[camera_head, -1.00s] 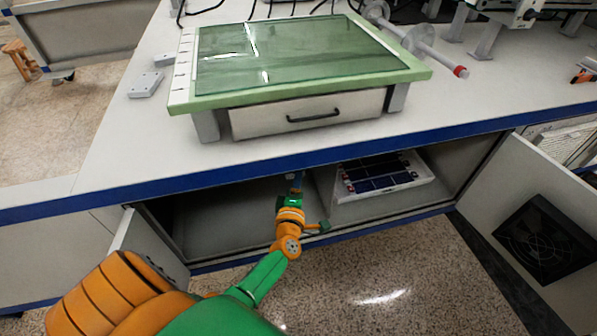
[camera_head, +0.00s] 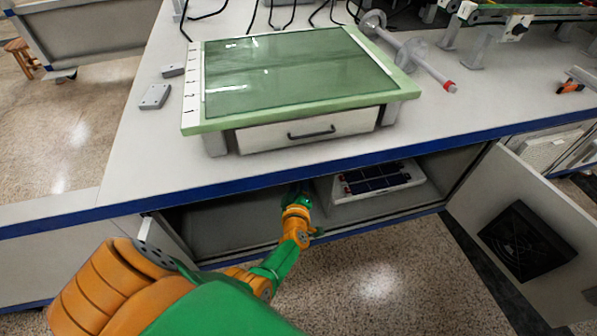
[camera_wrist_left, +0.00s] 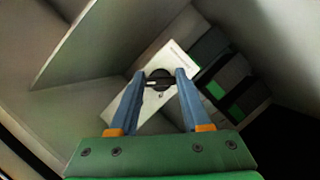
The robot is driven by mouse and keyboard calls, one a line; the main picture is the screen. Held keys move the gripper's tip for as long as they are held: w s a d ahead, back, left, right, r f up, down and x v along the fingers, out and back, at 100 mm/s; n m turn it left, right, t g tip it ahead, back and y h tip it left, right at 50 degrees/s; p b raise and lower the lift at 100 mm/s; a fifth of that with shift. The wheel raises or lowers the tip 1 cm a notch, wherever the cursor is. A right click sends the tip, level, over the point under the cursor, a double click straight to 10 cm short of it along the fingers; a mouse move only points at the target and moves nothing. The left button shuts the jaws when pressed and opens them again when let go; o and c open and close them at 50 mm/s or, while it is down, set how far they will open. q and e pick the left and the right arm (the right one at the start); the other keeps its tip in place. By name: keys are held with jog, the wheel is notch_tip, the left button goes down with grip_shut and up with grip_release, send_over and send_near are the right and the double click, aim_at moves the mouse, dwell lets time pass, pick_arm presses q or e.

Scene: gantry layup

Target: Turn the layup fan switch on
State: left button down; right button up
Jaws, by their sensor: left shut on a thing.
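The switch is a round dark knob (camera_wrist_left: 158,82) on a white plate (camera_wrist_left: 180,58) inside the cabinet, in the left wrist view. My left gripper (camera_wrist_left: 160,75) has its two blue fingers on either side of the knob and is shut on it. In the head view my left gripper (camera_head: 298,190) reaches under the counter into the open cabinet, and its fingertips and the switch are hidden or too dark to make out. My right gripper is in neither view.
Dark and green blocks (camera_wrist_left: 222,80) stand right of the plate. The cabinet holds a white tray with dark panels (camera_head: 378,180). The open door with a black fan (camera_head: 526,241) stands at right. The counter's blue edge (camera_head: 330,163) lies above my arm.

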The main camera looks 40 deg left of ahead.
pick_arm(q)
jog(key=shift+m+p, duration=0.3)
jog(key=shift+m, duration=0.1)
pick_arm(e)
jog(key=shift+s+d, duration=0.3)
pick_arm(q)
jog(key=shift+c, duration=1.8)
grip_release()
jog(key=p+v, duration=0.4)
jog(key=v, duration=0.3)
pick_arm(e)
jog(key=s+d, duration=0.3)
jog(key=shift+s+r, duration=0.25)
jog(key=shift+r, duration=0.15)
pick_arm(q)
jog(key=shift+d+r, duration=0.1)
